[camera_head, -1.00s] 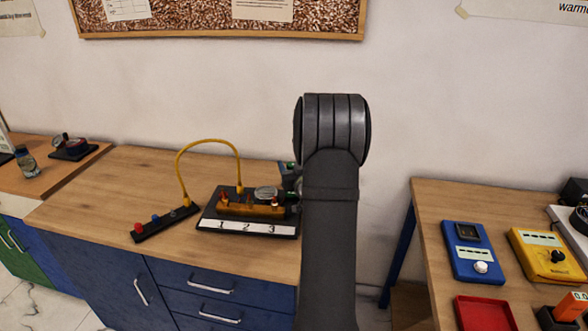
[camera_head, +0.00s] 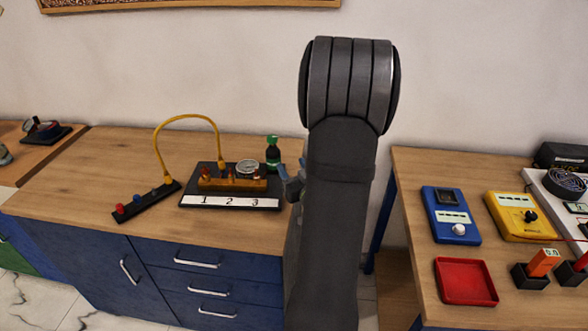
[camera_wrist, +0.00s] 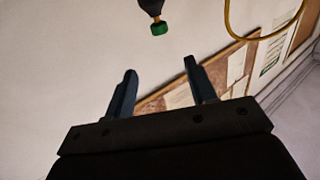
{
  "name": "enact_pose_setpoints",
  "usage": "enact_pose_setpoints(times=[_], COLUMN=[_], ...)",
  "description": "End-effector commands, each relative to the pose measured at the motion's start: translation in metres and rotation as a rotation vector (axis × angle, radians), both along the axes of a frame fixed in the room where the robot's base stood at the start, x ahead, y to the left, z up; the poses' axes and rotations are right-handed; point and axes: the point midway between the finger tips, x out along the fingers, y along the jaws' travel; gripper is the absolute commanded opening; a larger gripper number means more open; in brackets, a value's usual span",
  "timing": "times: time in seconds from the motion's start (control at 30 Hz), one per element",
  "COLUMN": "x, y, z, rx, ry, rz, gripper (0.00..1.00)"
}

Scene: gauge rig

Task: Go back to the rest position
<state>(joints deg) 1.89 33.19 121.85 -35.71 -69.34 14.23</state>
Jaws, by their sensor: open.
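My gripper (camera_wrist: 160,82) is open in the wrist view, with two dark blue fingers apart and nothing between them. In the head view my grey arm stands upright in front of the wooden bench, and my gripper (camera_head: 293,186) shows only in part at its left side. The gauge rig (camera_head: 232,184) sits on a black board with a strip marked 1, 2, 3.
A yellow hose (camera_head: 187,117) arches from the rig to a black strip with coloured knobs (camera_head: 146,201). The right table holds a blue meter (camera_head: 450,215), a yellow meter (camera_head: 520,216) and a red tray (camera_head: 466,281). The bench's left part has bare room.

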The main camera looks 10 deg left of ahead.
Motion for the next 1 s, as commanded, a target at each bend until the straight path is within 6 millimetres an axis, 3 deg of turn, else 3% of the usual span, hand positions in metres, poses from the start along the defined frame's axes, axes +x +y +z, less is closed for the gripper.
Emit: enact_pose_setpoints(times=[0.57,0.77,1.0], x=[0.001,0.021,0.062], y=[0.001,0.014,0.038], z=[0.0,0.0,0.0], rx=[0.0,0.001,0.001], ry=[0.0,-0.001,-0.001], rz=[0.001,0.003,0.002], gripper=[0.51,0.51,0.51])
